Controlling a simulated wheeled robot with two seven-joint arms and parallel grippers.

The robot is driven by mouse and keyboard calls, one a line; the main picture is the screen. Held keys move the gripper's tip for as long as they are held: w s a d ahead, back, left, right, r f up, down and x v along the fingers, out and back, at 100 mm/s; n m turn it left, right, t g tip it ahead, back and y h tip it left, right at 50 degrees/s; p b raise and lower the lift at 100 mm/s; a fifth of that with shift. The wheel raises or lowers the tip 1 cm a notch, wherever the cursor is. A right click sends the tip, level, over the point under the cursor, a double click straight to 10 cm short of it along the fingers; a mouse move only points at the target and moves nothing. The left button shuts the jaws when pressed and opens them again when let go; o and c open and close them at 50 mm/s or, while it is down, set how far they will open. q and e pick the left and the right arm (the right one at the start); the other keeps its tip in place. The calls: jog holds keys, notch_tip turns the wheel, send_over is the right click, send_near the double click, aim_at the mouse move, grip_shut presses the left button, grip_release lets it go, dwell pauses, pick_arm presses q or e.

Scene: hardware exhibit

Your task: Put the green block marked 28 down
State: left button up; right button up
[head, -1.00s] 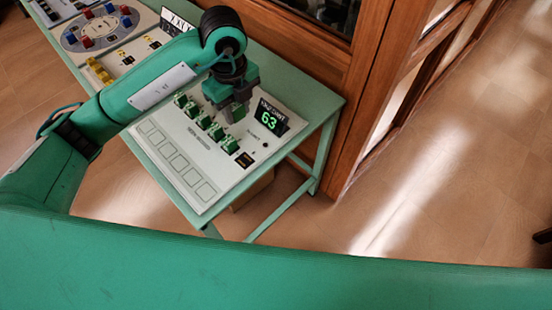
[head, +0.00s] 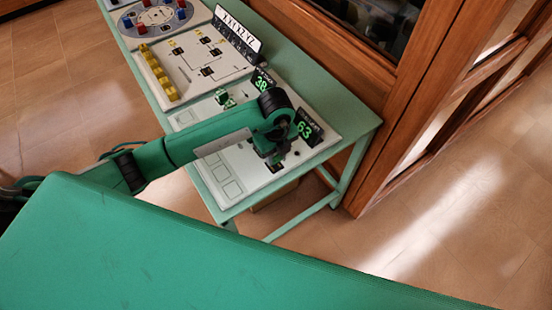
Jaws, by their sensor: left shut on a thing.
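My left gripper (head: 276,163) points down over the right part of a white panel (head: 238,159) on the green table. It is shut on a small green block, mostly hidden by the gripper and wrist; its number cannot be read. I cannot tell whether the block touches the panel. Another green block (head: 222,97) stands at the panel's far left, and my forearm hides much of the row. Empty outlined squares (head: 222,171) run along the panel's near edge. My right gripper is not in view.
A display reading 63 (head: 305,128) stands close right of the gripper, and another display (head: 263,80) stands behind. Yellow blocks (head: 158,74) line a second panel further left. The green table (head: 357,122) ends at right beside a wooden cabinet (head: 345,78).

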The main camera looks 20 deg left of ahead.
aim_at(276, 162)
pick_arm(q)
notch_tip(276, 162, down, 3)
jog(key=shift+r, duration=0.15)
jog(key=shift+f, duration=0.55)
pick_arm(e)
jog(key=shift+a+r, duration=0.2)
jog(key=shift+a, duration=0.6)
pick_arm(q)
jog(key=o, duration=1)
jog(key=shift+c, duration=0.2)
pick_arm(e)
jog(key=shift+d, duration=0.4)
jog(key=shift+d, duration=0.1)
